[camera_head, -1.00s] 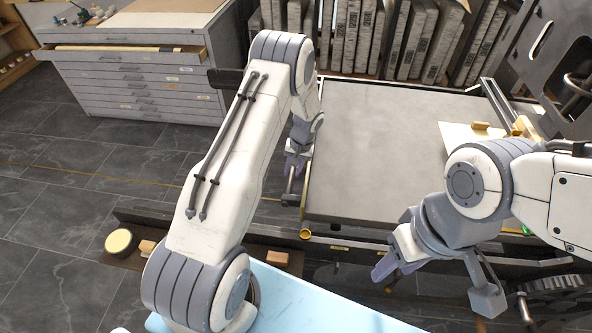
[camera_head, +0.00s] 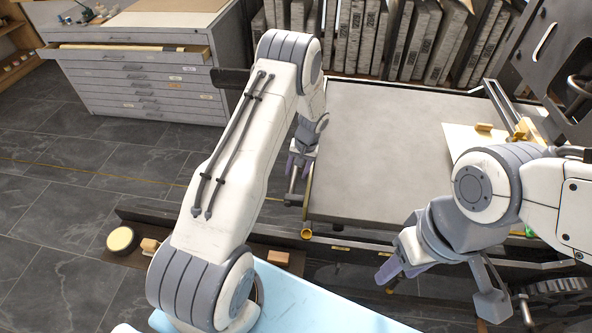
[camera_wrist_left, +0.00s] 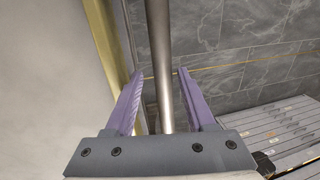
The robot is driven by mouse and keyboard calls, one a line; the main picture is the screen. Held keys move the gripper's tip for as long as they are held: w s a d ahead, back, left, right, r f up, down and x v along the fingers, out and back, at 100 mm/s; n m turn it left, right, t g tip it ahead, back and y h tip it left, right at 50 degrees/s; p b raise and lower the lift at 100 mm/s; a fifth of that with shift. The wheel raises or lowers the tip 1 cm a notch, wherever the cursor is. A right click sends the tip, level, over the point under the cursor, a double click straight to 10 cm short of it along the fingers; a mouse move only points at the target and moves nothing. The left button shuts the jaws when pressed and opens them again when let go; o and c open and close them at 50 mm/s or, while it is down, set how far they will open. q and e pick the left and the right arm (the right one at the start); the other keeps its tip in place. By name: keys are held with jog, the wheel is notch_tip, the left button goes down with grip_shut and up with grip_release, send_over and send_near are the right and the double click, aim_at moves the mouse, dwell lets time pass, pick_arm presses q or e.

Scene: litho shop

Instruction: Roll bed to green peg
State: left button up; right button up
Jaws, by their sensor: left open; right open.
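The press bed (camera_head: 385,145) is a wide grey slab with a brass strip along its left edge. A steel bar handle (camera_head: 292,186) stands by the bed's left edge. My left gripper (camera_head: 299,165) is at this handle. In the left wrist view the bar (camera_wrist_left: 160,45) runs between its open purple fingers, with gaps on both sides. A small green spot (camera_head: 529,232), perhaps the green peg, shows at the right, mostly hidden by my right arm. My right gripper (camera_head: 388,273) is open and empty in front of the bed's front rail.
A dark rail (camera_head: 190,222) runs along the front, extending left of the bed. Wooden blocks (camera_head: 278,258) and a round yellow-topped pad (camera_head: 122,240) lie near it. A drawer cabinet (camera_head: 140,75) with an open top drawer stands behind left. Slabs (camera_head: 425,45) are racked behind the bed.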

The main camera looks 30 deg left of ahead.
pick_arm(q)
notch_tip(320, 180, up, 10)
jog(key=d+b, duration=0.1)
jog(key=d, duration=0.1)
jog(key=shift+w+r, duration=0.15)
jog(key=shift+w, duration=0.1)
dwell(0.3)
jog(key=s+d+r+m+h, duration=0.1)
jog(key=s+d+r+m, duration=0.1)
jog(key=s+d+r, duration=0.4)
jog(key=s+d+r+m, duration=0.2)
jog(key=s+d+r, duration=0.3)
jog(key=d, duration=0.4)
jog(key=s+d+r+m, duration=0.1)
jog(key=s+d+m, duration=0.1)
jog(key=s, duration=0.5)
jog(key=s+d+r+m+h, duration=0.1)
jog(key=s+r+m, duration=0.1)
jog(key=s, duration=0.5)
jog(key=s+d+r+m+h, duration=0.1)
jog(key=s+d+r+m, duration=0.1)
jog(key=s, duration=0.5)
jog(key=shift+s+d+r+m+t, duration=0.2)
jog(key=shift+s+d+m+t, duration=0.1)
jog(key=shift+c, duration=0.2)
